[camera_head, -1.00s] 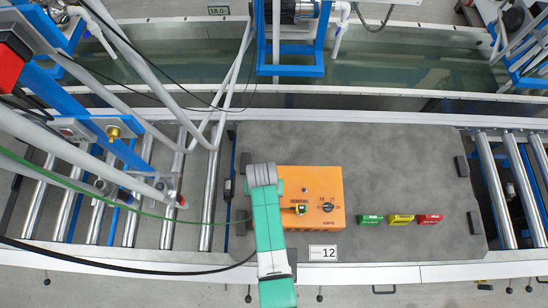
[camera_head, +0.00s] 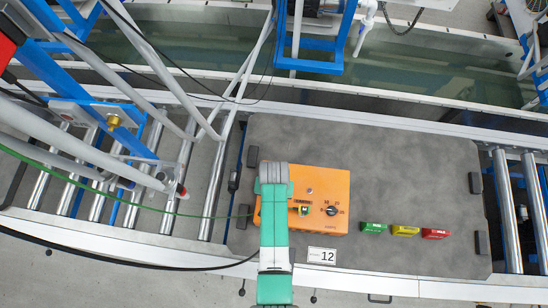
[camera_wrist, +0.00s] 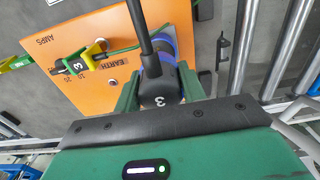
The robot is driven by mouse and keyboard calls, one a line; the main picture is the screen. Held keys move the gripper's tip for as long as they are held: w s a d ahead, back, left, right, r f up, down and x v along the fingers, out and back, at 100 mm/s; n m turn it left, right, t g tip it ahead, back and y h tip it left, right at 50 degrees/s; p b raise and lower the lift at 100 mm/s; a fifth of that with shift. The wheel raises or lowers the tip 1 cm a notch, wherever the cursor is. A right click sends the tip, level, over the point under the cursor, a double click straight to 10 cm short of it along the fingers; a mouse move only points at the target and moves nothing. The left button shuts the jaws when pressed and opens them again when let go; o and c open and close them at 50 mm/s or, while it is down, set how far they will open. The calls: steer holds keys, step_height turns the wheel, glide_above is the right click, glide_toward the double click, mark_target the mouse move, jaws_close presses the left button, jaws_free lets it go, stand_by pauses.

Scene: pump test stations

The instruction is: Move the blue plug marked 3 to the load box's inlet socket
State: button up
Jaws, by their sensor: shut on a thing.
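The blue plug marked 3 (camera_wrist: 158,88) has a black body with a white 3, a blue collar and a black cable rising from it. My gripper (camera_wrist: 158,92) is shut on it, with green fingers on both sides. The plug is over the load box, an orange box (camera_head: 342,184); it also shows in the wrist view (camera_wrist: 40,30). The plug hides what lies beneath it, so I cannot tell whether it touches a socket. In the head view my arm hides the gripper, the plug and part of the box's left side.
A yellow plug marked 3 (camera_wrist: 80,62) with a green cable is at the box's EARTH label. A black dial (camera_head: 331,210) is to its right. Green (camera_head: 374,228), yellow (camera_head: 405,230) and red (camera_head: 435,233) blocks lie right of the box on the grey board (camera_head: 400,170).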

steer(key=shift+f+b, duration=1.4)
steer(key=shift+f, duration=0.4)
steer(key=shift+f, duration=0.5)
stand_by(1.1)
steer(key=o, duration=1.4)
step_height(320, 180, up, 8)
steer(key=shift+f+p, duration=0.1)
steer(key=shift+p, duration=0.6)
